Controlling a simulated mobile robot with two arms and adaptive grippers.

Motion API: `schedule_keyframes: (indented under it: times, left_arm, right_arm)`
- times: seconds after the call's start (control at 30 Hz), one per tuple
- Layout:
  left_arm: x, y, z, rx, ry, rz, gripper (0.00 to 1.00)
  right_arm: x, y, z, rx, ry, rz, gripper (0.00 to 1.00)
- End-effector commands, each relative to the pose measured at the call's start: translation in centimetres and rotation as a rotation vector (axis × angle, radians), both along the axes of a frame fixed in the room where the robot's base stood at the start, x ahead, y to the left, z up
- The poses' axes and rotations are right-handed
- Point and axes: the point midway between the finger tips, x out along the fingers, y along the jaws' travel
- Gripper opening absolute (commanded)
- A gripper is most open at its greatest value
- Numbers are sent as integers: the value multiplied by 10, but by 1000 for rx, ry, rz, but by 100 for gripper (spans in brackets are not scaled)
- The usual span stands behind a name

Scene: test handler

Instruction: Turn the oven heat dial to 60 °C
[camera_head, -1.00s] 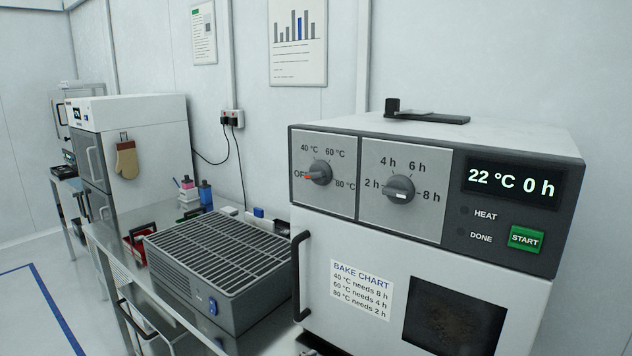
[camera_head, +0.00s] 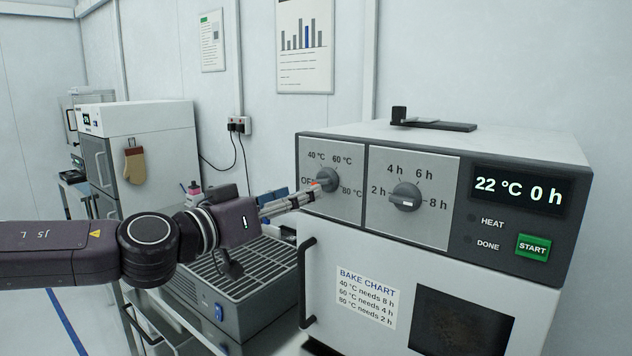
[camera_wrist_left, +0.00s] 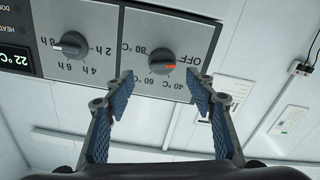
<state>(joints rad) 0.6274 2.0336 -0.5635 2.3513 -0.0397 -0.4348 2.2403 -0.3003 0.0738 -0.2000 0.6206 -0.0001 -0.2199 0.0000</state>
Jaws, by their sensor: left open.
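The oven heat dial (camera_head: 328,180) is a dark grey knob on the left panel (camera_head: 345,207) of the oven's front, marked OFF, 40, 60 and 80 °C. Its red pointer is at OFF. The dial also shows upside down in the left wrist view (camera_wrist_left: 160,63). My left gripper (camera_head: 308,193) reaches in from the left and partly covers the OFF mark. In the wrist view, its two blue-padded fingers (camera_wrist_left: 159,88) are open, one to each side below the dial, with nothing between them. The oven display (camera_head: 518,190) reads 22 °C 0 h. My right gripper is not in view.
The green START button (camera_head: 533,246) is farther right. The oven door handle (camera_head: 304,282) sticks out below the dials. A grey grilled unit (camera_head: 245,297) stands under my left arm.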

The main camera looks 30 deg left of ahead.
Motion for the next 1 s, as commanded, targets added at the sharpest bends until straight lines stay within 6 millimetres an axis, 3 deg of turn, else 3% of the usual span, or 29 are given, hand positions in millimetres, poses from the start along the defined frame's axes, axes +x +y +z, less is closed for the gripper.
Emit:
schedule_keyframes:
  times: [0.23, 0.9, 1.0]
  left_arm:
    - [-1, 5, 10, -16, -1, 6, 51]
    - [48, 2, 9, -16, 0, 8, 51]
    - [52, 0, 14, -24, -6, 3, 51]
  right_arm:
    - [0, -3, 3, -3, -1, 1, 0]
    - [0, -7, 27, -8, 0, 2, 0]
    - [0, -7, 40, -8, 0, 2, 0]
